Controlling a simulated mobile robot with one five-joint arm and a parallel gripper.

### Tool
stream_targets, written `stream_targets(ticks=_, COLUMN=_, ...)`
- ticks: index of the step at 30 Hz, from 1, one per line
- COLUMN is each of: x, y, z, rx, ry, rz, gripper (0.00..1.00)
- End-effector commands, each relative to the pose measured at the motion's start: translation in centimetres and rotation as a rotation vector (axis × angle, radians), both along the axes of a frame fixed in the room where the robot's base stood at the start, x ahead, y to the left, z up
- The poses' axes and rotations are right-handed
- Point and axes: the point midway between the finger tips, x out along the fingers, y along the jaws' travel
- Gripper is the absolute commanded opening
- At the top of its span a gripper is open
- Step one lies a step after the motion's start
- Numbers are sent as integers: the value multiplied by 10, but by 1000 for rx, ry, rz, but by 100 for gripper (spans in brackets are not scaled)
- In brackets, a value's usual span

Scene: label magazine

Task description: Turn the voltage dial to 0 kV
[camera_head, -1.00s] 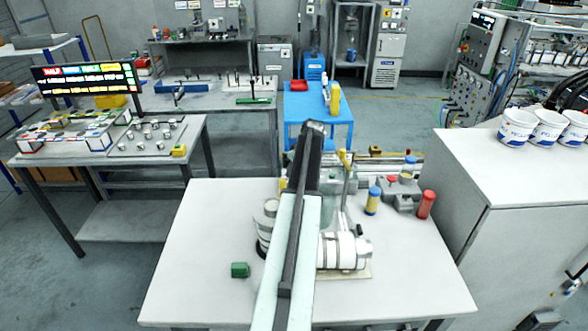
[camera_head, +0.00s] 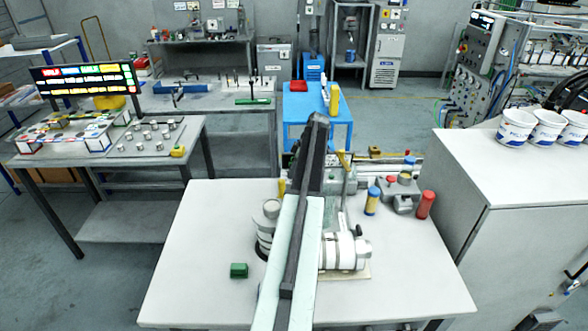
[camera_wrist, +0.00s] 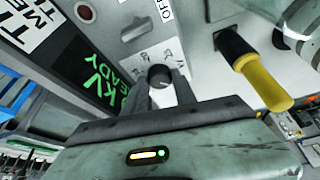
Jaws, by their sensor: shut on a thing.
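The voltage dial is a round black knob (camera_wrist: 160,75) on a light grey panel in the wrist view, with small markings around it. My gripper (camera_wrist: 162,86) has one finger on each side of the knob and is shut on it. The knob's lower part is partly hidden between the fingers, and I cannot read its setting. A dark display (camera_wrist: 95,62) left of the knob shows green text that includes "kV" and "READY". In the head view my arm reaches forward over the table and the dial cannot be made out.
In the wrist view a yellow-and-black handle (camera_wrist: 258,77) sticks out right of the dial. A red button (camera_wrist: 84,12) and an "OFF" label are above. In the head view a white table (camera_head: 205,215) holds a green block (camera_head: 239,270), white cylindrical parts (camera_head: 343,252) and a red cylinder (camera_head: 425,205).

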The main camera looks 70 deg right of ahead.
Motion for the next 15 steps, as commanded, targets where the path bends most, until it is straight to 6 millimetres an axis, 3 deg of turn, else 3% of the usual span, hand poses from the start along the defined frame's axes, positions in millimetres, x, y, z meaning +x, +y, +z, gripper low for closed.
stream_targets(ticks=13, x=4, y=1, z=1, rx=-1, ry=-7, rz=10, gripper=0)
stream_targets(ticks=14, x=4, y=0, z=1, rx=-1, ry=-7, rz=10, gripper=41)
stream_targets(ticks=15, x=4, y=0, z=1, rx=0, ry=-6, rz=9, gripper=52)
